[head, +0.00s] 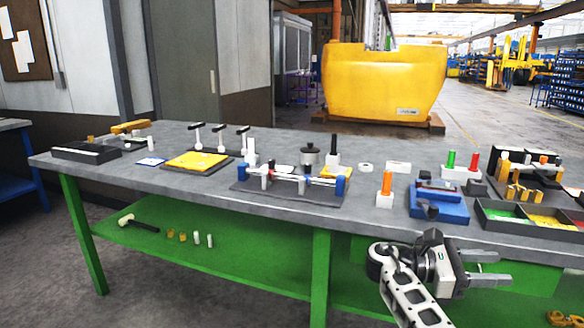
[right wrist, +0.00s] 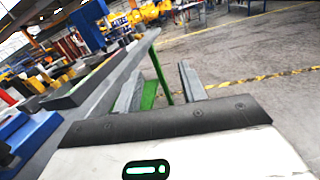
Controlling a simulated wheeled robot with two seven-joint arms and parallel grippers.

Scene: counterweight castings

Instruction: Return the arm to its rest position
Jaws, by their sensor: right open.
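My right gripper (head: 492,268) is in front of the workbench's front edge, at the lower right of the head view. Its two fingers point right and stand apart with nothing between them. In the right wrist view the fingers (right wrist: 160,90) are also spread and empty, with the bench edge and a green leg beyond them. My right arm comes up from the bottom of the head view. My left gripper does not show in either view.
The grey workbench (head: 215,194) carries several fixtures, including a blue one (head: 440,203) and a divided tray (head: 532,219) near the gripper. A green shelf (head: 200,244) runs below. A yellow counterweight (head: 383,82) stands behind. Open floor lies right in the right wrist view.

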